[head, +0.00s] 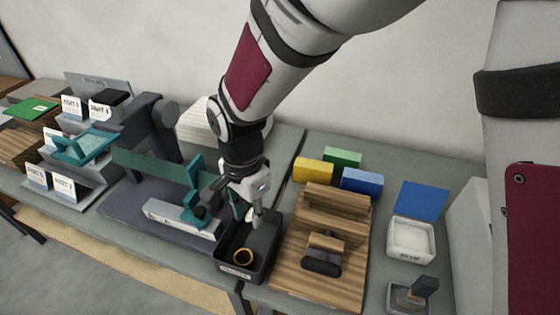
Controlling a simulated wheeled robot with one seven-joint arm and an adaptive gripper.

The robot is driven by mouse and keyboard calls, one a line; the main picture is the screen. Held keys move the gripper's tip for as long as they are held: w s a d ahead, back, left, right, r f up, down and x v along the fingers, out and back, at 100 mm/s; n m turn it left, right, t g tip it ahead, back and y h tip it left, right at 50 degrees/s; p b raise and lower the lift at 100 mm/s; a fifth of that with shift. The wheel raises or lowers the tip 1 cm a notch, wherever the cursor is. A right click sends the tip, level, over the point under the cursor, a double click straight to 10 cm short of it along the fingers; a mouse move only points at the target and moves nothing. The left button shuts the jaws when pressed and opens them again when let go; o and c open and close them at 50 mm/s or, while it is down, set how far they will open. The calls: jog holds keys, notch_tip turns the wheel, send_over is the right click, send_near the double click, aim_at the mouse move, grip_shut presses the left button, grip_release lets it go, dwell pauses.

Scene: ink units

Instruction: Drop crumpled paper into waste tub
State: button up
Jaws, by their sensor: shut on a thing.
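My gripper (248,212) points down over a dark open tray (263,252) at the table's front edge, in the head view. Its fingers are closed on a small pale thing, mostly hidden, which looks like the crumpled paper (251,213). The gripper is above the tray's back part.
A grey machine with a green band (155,169) and teal clamps stands close left of the tray. A slatted wooden stand (325,235) is close right. Yellow (313,169), green and blue blocks stand behind it. A white labelled tub (411,240) is farther right.

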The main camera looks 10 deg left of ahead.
jog(key=shift+w+f+b, duration=0.1)
jog(key=shift+f+b, duration=1.75)
jog(key=shift+f, duration=0.5)
jog(key=o, duration=0.8)
notch_tip(320, 180, up, 11)
jog(key=shift+r, duration=0.55)
